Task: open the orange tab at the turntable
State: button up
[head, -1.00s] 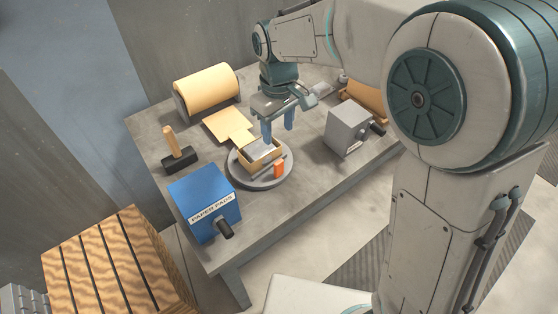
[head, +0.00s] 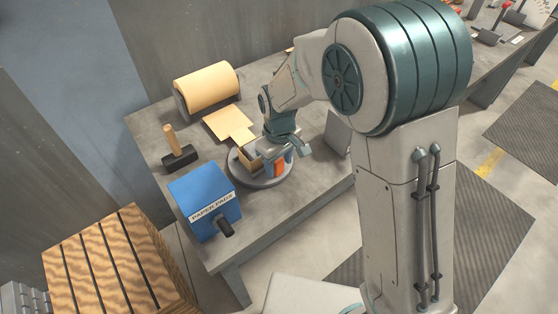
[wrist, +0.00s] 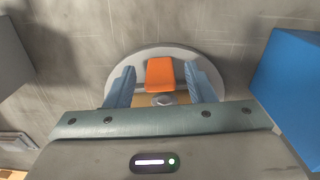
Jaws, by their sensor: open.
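The orange tab (wrist: 160,74) stands at the edge of the round grey turntable (wrist: 206,67) in the wrist view. In the head view the tab (head: 279,168) shows just under my gripper, on the near side of the turntable (head: 243,173). My gripper (wrist: 160,90) is open, with one blue finger on each side of the tab and a gap to both. I cannot tell whether the fingers are down at the tab's height.
The blue paper pads box (head: 205,199) stands close to the turntable's left. A grey box (head: 338,135) is to the right, partly hidden by my arm.

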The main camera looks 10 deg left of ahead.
jog(key=c, duration=1)
